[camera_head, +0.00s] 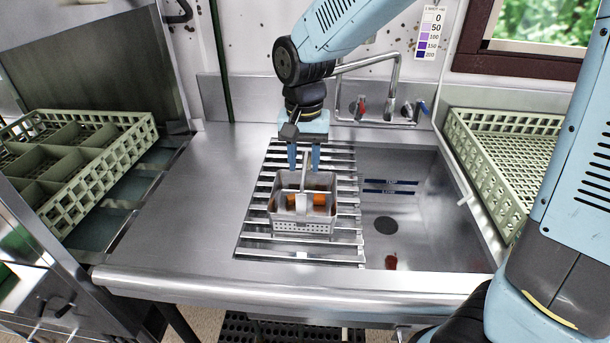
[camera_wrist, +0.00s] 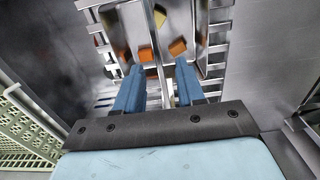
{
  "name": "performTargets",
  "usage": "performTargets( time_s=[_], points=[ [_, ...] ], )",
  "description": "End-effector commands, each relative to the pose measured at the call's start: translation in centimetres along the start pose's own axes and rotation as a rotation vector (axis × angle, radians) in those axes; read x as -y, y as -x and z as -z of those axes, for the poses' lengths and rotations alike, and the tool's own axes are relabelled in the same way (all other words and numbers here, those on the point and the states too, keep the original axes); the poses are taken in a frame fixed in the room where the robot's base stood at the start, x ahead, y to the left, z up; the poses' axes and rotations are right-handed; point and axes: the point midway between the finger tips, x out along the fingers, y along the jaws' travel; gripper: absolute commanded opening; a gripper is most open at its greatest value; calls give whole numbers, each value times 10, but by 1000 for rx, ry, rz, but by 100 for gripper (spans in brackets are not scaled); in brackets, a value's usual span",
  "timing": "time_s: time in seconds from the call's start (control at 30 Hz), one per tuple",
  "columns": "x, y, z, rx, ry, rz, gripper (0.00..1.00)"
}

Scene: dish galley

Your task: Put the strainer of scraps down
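The strainer (camera_head: 303,226) is a square metal basket with perforated lower walls and a tall thin handle. It appears to rest level on the slatted rack (camera_head: 262,243) beside the sink basin. Orange scraps (camera_head: 319,199) lie inside it. In the wrist view, orange scraps (camera_wrist: 177,47) and a yellowish piece (camera_wrist: 160,17) show in the strainer (camera_wrist: 122,36). My gripper (camera_head: 304,168) is directly above the basket, pointing down. Its two blue fingers are apart, with the handle's upper part between them and space showing beside it. Finger contact with the handle is not visible.
The sink basin (camera_head: 425,220) is right of the rack, with a faucet (camera_head: 394,88) behind it. A green dish rack (camera_head: 95,180) stands at left and another (camera_head: 486,168) at right. The steel counter (camera_head: 190,200) left of the slats is clear.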

Motion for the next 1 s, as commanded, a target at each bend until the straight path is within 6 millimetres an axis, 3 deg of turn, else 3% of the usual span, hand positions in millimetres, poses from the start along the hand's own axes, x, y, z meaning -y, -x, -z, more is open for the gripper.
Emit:
performTargets(
  time_s=[0.1,0.3,0.7,0.87,1.0],
  points=[
    [0,23,1,-3,-1,2,39],
    [0,48,1,-1,-1,1,39],
    [-3,60,0,-4,-1,3,39],
    [-30,72,2,-34,-6,24,39],
    [-70,90,2,-85,-8,50,39]
  ],
)
